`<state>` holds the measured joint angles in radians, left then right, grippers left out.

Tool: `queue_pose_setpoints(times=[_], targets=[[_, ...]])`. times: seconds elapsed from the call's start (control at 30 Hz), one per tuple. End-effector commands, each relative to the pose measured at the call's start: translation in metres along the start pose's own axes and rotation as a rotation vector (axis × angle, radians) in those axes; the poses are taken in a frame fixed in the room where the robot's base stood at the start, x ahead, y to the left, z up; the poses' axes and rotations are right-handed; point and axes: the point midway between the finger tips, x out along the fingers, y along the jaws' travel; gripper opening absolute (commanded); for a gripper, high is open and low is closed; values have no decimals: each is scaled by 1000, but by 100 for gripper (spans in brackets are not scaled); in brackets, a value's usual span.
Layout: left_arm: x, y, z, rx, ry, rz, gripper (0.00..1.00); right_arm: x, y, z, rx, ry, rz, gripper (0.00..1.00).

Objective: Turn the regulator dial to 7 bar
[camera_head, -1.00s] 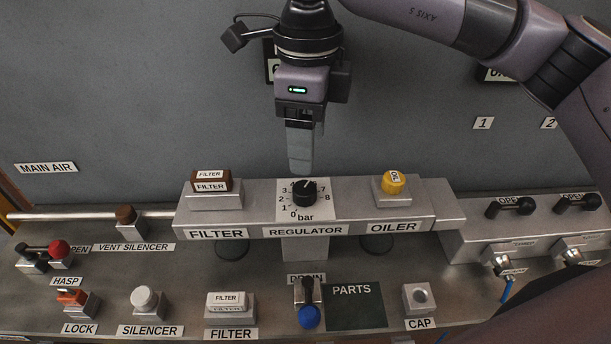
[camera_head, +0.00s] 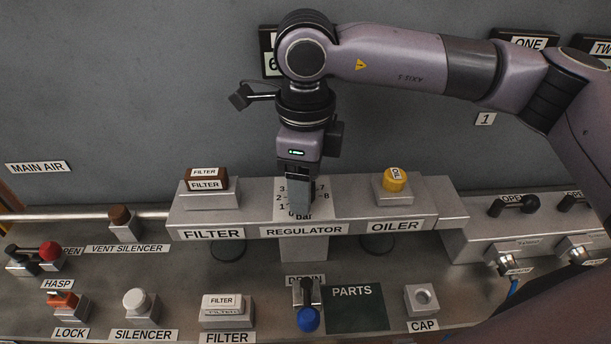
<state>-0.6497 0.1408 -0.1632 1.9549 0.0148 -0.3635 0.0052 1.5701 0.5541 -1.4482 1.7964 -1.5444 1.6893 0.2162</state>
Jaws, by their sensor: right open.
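The fingers are open by a small gap. The black regulator knob is hidden behind them, so I cannot see its pointer or whether the fingers touch it. The 7 and 8 marks show to the right of the fingers. My left gripper is not in view.
A brown FILTER part (camera_head: 207,178) stands left of the dial and a yellow OILER cap (camera_head: 396,179) right of it. Below are the blue DRAIN handle (camera_head: 309,319) and dark PARTS mat (camera_head: 355,310). Black levers (camera_head: 520,205) stand at the right.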

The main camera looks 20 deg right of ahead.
Motion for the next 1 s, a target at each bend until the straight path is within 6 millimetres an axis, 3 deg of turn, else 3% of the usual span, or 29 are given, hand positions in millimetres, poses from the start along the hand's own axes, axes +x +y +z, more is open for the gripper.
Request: queue_pose_setpoints(times=[0.07, 0.23, 0.57, 1.0], targets=[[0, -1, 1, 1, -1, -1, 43, 0, 0, 0, 0, 0, 0, 65], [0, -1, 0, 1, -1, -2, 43, 0, 0, 0, 0, 1, 0, 9], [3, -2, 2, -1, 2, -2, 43, 1, 0, 0, 37, 1, 0, 8], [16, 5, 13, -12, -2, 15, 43, 2, 1, 0, 311, 1, 0, 9]])
